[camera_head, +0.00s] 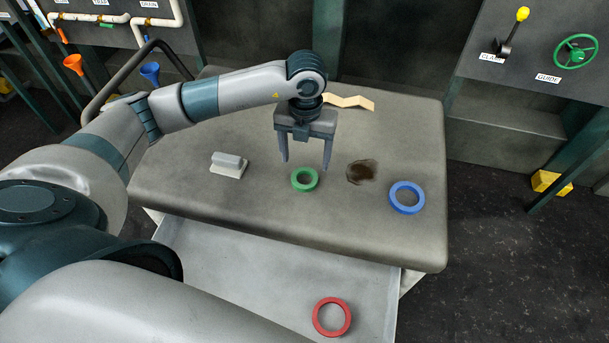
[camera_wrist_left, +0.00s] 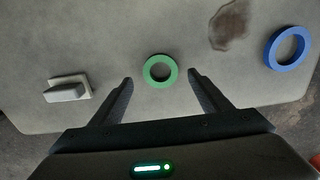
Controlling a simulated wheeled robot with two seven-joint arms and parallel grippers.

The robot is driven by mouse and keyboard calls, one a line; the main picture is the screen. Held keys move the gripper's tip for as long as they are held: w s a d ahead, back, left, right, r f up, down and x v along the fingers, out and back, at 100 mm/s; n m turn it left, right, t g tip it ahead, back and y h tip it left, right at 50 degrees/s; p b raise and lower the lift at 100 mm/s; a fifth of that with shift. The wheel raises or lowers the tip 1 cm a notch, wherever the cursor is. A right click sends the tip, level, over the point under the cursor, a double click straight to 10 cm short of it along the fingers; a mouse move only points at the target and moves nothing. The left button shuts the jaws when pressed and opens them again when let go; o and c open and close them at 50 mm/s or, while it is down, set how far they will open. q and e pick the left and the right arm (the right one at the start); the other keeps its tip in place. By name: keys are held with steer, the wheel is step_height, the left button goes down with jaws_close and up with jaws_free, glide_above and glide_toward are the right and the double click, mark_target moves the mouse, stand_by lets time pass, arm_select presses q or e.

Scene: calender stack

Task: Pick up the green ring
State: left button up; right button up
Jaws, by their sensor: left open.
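The green ring (camera_head: 305,188) lies flat on the grey tabletop (camera_head: 250,205), close to its front edge. It also shows in the left wrist view (camera_wrist_left: 148,71), centred between the fingers and a little beyond their tips. My left gripper (camera_head: 306,168) points down above the table, just behind and over the ring in the head view. Its two fingers are spread apart with nothing between them, and they show in the left wrist view (camera_wrist_left: 160,79). The ring is not held. My right gripper is not in view.
A blue ring (camera_head: 393,203) lies right of the green one, with a dark stain (camera_head: 361,172) between. A pale block with a handle (camera_head: 228,165) sits to the left. A red ring (camera_head: 317,322) lies on the lower tray (camera_head: 250,275). A wooden zigzag piece (camera_head: 350,102) lies at the back.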

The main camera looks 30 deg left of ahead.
mark_target(305, 179)
arm_select(q)
steer(key=shift+f, duration=0.5)
steer(key=shift+s+f+p, duration=0.1)
steer(key=shift+f+p, duration=0.4)
steer(key=shift+p, duration=0.1)
step_height(305, 179, down, 3)
steer(key=shift+s+f+p, duration=0.1)
steer(key=shift+p, duration=0.6)
steer(key=shift+f, duration=0.5)
steer(key=c, duration=1.2)
